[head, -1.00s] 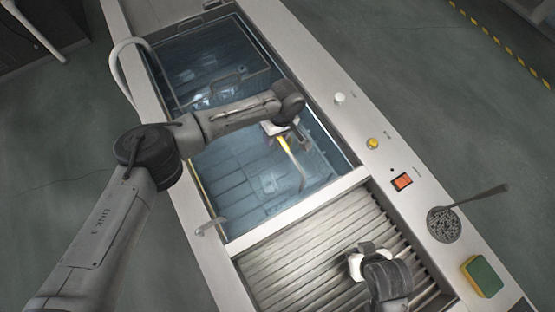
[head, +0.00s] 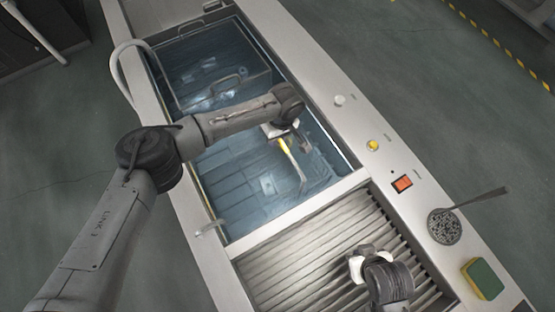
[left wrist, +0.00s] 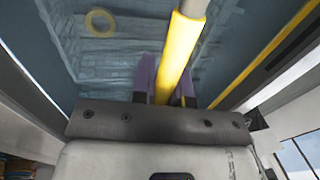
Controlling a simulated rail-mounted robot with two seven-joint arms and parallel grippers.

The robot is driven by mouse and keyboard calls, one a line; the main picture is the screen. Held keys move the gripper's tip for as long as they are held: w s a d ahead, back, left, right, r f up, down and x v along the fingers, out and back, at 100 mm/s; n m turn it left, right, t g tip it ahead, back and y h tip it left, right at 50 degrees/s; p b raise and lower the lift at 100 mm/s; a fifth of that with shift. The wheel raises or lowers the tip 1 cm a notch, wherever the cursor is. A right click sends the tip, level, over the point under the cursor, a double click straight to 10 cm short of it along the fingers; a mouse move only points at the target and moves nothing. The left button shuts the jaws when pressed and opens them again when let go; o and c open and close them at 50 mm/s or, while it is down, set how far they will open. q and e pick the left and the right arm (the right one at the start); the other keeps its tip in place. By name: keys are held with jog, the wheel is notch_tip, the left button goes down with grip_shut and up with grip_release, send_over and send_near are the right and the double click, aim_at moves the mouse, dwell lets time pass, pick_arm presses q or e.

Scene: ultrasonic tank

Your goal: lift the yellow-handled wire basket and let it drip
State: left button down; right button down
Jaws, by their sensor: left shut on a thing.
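The yellow handle (head: 285,147) of the wire basket shows over the near half of the water-filled tank (head: 195,200). It also runs up through the left wrist view (left wrist: 176,62). My left gripper (head: 292,136) is shut on this handle, which stands between its purple fingers (left wrist: 163,88). The basket body under the handle is hard to make out against the water and my arm, so I cannot tell its height. My right gripper (head: 370,264) hangs over the ribbed drainboard (head: 300,250); its fingertips are hidden from above.
A second wire frame with a grey handle (head: 228,82) is in the far part of the tank. The right rim carries a white knob (head: 339,100), a yellow knob (head: 373,145), an orange switch (head: 402,184), a round strainer (head: 444,226) and a green-yellow sponge (head: 483,278).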

pick_arm(q)
jog(key=shift+r, duration=0.2)
